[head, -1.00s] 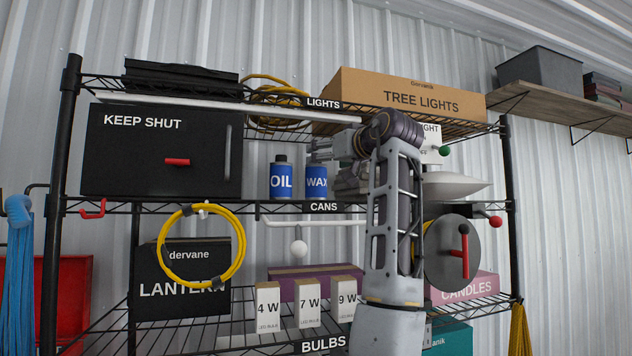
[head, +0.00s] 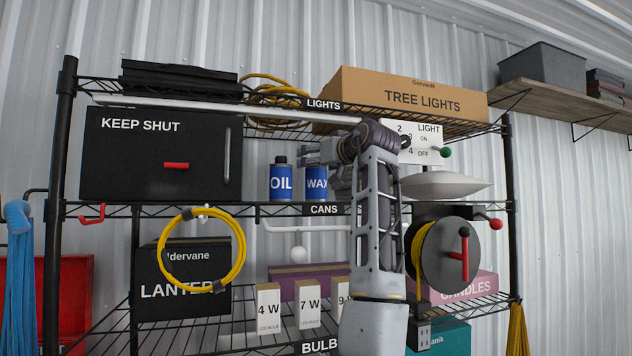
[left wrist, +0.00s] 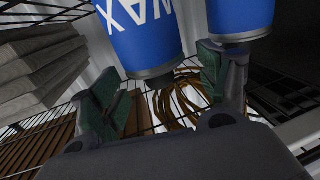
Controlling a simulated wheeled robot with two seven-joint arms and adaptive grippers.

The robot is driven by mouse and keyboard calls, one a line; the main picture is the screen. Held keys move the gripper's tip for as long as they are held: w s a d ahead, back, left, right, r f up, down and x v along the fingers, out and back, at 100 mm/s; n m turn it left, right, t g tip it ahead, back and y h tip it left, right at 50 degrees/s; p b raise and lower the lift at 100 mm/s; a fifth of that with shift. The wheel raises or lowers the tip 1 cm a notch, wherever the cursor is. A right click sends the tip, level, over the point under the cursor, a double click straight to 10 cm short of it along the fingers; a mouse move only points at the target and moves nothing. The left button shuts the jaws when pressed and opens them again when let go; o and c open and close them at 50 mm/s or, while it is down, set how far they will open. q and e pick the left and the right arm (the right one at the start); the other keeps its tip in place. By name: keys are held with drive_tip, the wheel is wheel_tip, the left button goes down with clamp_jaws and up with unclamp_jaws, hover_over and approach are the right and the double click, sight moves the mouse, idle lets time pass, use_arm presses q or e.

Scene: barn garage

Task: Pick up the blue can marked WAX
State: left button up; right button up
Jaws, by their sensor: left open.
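The blue WAX can (head: 316,184) stands upright on the CANS shelf, just right of the blue OIL can (head: 281,182). My left gripper (head: 312,153) is at the WAX can's upper end in the head view and covers its top. In the left wrist view, the WAX can (left wrist: 140,38) appears upside down. There my left gripper (left wrist: 165,88) is open, with one finger on each side of the WAX can's line and nothing clamped. The finger on the right is close to the OIL can (left wrist: 240,16); whether it touches is unclear. My right gripper is not in view.
A black KEEP SHUT box (head: 150,155) stands left of the cans. A grey stack (left wrist: 40,68) lies on the WAX can's other side. The LIGHTS shelf (head: 285,127) is above. A light switch panel (head: 420,142) and a cable reel (head: 445,255) are at the right.

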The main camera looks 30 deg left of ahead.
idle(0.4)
use_arm(q)
drive_tip(key=c, duration=1.6)
drive_tip(key=shift+c, duration=0.2)
drive_tip(key=shift+r, duration=0.1)
